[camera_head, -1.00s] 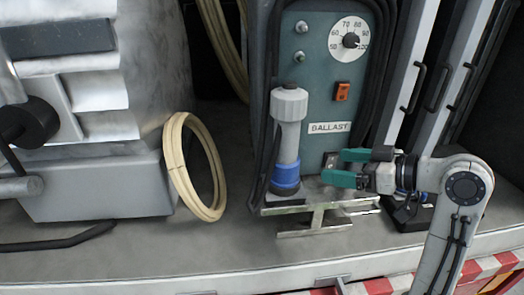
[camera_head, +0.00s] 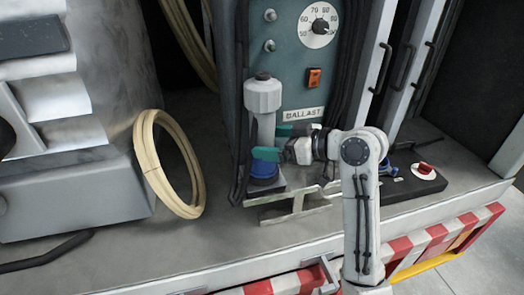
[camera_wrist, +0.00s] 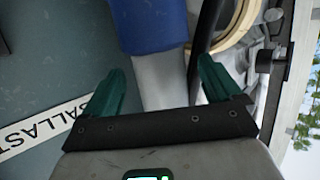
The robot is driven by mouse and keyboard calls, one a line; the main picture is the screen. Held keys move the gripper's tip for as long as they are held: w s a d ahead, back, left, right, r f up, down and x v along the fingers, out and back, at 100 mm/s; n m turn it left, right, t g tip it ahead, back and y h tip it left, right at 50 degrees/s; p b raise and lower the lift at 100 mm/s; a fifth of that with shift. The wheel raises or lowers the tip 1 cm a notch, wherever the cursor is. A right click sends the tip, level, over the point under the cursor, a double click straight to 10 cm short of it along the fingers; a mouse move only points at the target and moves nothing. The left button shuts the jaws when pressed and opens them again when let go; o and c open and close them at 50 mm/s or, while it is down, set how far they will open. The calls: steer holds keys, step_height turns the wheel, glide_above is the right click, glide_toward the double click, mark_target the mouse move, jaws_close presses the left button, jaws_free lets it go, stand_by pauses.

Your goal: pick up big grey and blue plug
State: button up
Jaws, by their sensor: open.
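The big grey and blue plug (camera_head: 263,97) stands upright in front of the teal BALLAST panel (camera_head: 290,68), with its grey body above and its blue ring near the bottom. My gripper (camera_head: 273,142) is at its lower part, coming from the right, with its green fingers open. In the wrist view the plug's grey body (camera_wrist: 158,78) lies between the two open fingers (camera_wrist: 158,72), with the blue part at the top of the picture. The fingers show gaps to the plug on both sides there. In the head view one finger covers part of the plug's lower body.
A metal bracket (camera_head: 290,203) sticks out below the plug. A beige hose coil (camera_head: 147,165) leans to the left. A red button on a white disc (camera_head: 425,169) lies to the right. A red and white striped edge (camera_head: 400,245) bounds the front of the deck.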

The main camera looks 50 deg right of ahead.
steer(key=shift+x, duration=0.85)
steer(key=c, duration=1.5)
steer(key=shift+c, duration=0.5)
steer(key=shift+r, duration=0.25)
